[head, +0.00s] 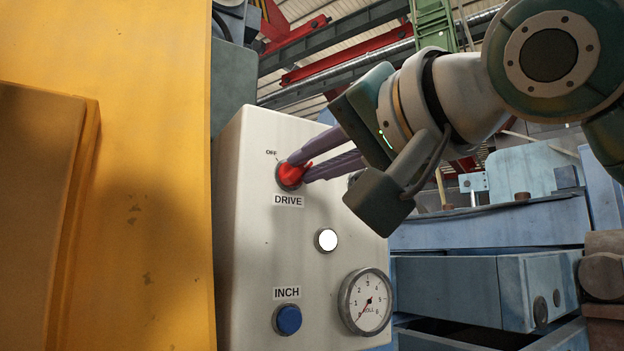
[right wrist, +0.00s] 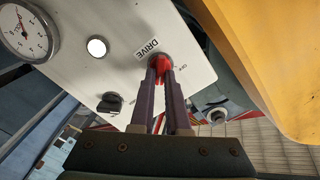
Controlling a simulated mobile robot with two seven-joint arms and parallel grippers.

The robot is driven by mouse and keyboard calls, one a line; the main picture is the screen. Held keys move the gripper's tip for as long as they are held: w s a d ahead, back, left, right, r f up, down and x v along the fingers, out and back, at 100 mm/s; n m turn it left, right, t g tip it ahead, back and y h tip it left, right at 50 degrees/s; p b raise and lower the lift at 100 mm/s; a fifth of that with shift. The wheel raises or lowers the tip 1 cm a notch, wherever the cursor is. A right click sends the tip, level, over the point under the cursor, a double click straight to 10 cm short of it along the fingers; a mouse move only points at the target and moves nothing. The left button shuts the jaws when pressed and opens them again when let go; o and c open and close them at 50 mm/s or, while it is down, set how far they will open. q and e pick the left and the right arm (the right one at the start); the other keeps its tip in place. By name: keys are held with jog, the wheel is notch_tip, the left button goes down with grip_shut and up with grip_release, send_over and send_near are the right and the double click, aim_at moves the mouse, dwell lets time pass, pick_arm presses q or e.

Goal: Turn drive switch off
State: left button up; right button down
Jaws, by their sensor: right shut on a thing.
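The drive switch (head: 286,178) is a red knob on a light grey control panel (head: 255,240). The word OFF is printed at its upper left and a DRIVE label (head: 288,201) sits below it. My right gripper (head: 297,167) reaches in from the upper right with its two purple fingers on the knob, shut on it. In the right wrist view the red knob (right wrist: 162,65) shows between the fingertips (right wrist: 160,74). The fingers cover part of the knob, so I cannot tell exactly where it points. My left gripper is not in view.
Below are a white round lamp (head: 327,240), a blue INCH button (head: 288,319) and a dial gauge (head: 366,301). A black knob (right wrist: 110,103) shows in the right wrist view. A yellow machine body (head: 150,200) stands close at the panel's left. Blue machinery (head: 470,285) stands right.

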jog(key=n, duration=0.8)
jog(key=n+p, duration=0.1)
jog(key=n, duration=0.8)
jog(key=shift+s+a+p, duration=0.15)
jog(key=shift+a+p, duration=0.2)
jog(key=shift+n, duration=0.4)
jog(key=c, duration=0.9)
grip_release()
